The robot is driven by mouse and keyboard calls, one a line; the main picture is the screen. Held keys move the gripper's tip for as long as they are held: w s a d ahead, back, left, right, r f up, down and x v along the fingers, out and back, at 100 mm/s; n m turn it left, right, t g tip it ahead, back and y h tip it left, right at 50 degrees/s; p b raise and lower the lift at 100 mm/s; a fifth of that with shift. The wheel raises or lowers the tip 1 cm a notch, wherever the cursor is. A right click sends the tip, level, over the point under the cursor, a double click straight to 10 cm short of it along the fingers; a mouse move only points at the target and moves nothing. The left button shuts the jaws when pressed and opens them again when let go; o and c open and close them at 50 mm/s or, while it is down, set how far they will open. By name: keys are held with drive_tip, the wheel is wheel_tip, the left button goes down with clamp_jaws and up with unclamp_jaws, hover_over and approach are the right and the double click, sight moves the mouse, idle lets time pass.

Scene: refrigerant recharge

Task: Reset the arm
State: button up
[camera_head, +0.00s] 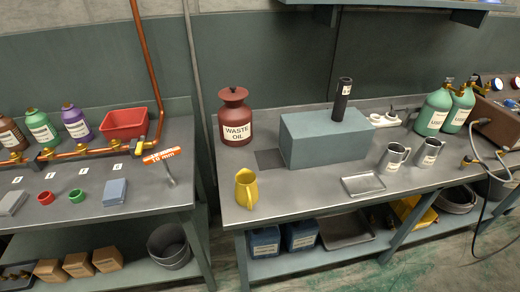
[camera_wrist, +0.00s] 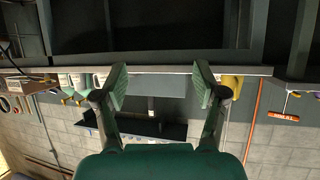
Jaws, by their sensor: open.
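My gripper (camera_wrist: 160,90) shows in the wrist view with its two green-padded fingers spread wide apart. It is open, and nothing is between the fingers. The wrist view looks upside down, with the bench edge and the wall behind the fingers. My gripper and arm do not show in the head view. The task names no object.
A bench (camera_head: 290,205) bears a waste oil can (camera_head: 234,118), a yellow jug (camera_head: 246,188), a grey-green block (camera_head: 325,140), metal mugs (camera_head: 393,157) and a shallow tray (camera_head: 363,184). A left bench (camera_head: 150,193) holds a red bin (camera_head: 125,123) and bottles. A gap separates the benches.

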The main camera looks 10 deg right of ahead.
drive_tip(key=s+a+r+n+t+y, duration=0.1)
drive_tip(key=s+a+r, duration=0.1)
drive_tip(key=s+r, duration=0.5)
drive_tip(key=s+a+r+t+y, duration=0.1)
drive_tip(key=s+a+r, duration=0.2)
drive_tip(key=s+r, duration=0.4)
drive_tip(key=shift+s+n, duration=0.4)
drive_tip(key=shift+s, duration=0.6)
